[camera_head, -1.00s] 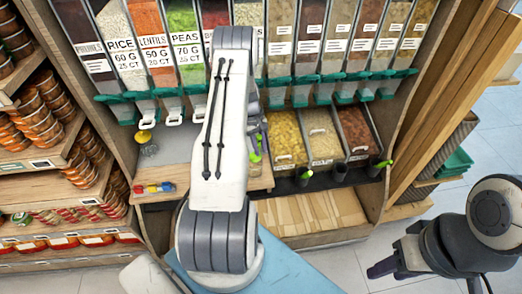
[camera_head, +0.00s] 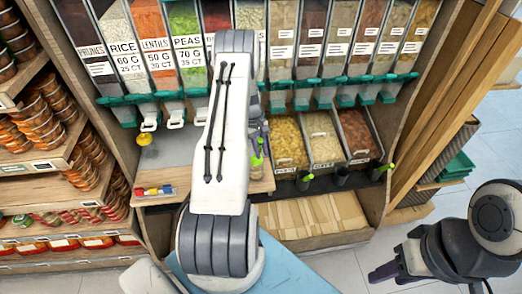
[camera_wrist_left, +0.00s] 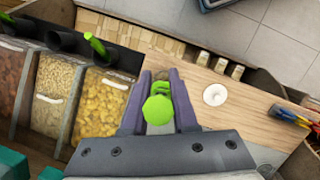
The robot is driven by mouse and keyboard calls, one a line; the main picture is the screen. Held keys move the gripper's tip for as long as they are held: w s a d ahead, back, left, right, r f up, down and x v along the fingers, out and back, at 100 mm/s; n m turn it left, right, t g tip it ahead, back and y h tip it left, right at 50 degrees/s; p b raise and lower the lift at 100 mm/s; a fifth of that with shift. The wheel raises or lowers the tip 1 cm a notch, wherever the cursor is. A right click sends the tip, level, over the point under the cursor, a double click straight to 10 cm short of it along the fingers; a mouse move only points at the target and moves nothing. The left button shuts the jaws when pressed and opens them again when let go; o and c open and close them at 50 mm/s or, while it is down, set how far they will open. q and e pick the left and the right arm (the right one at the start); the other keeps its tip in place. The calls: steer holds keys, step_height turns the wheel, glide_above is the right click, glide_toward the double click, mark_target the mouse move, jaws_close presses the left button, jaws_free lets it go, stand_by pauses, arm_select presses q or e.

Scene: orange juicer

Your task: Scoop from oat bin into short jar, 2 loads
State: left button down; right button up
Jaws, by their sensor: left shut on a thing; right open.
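The oat bin is probably the middle open bin (camera_head: 323,140) with pale flakes; it also shows in the left wrist view (camera_wrist_left: 57,95). My left gripper (camera_wrist_left: 160,105) is shut on a green-ended thing (camera_wrist_left: 158,110), apparently a scoop handle, over the wooden counter beside the yellow bin. In the head view my left arm hides much of this gripper, and a bit of green (camera_head: 257,160) shows by it. The scoop's bowl and any load are hidden. I cannot make out the short jar. My right gripper (camera_head: 385,276) is open and empty at the lower right, away from the bins.
A yellow-filled bin (camera_head: 287,143) and a brown-filled bin (camera_head: 358,135) flank the pale one. Dark holders, two with green handles (camera_head: 390,166), line the front edge. A white ring (camera_wrist_left: 215,95) lies on the counter (camera_wrist_left: 245,115). Dispensers (camera_head: 122,48) stand behind.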

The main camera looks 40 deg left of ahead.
arm_select(q)
steer(key=shift+s+d+r+p, duration=0.35)
steer(key=shift+r+p, duration=0.3)
steer(key=shift+r, duration=0.2)
steer(key=shift+s+d+r+p, duration=0.3)
steer(key=shift+d+r+p, duration=0.1)
steer(key=shift+r+p, duration=0.35)
steer(key=shift+s+d+r+p, duration=0.35)
steer(key=shift+r+p, duration=0.25)
steer(key=shift+r, duration=0.3)
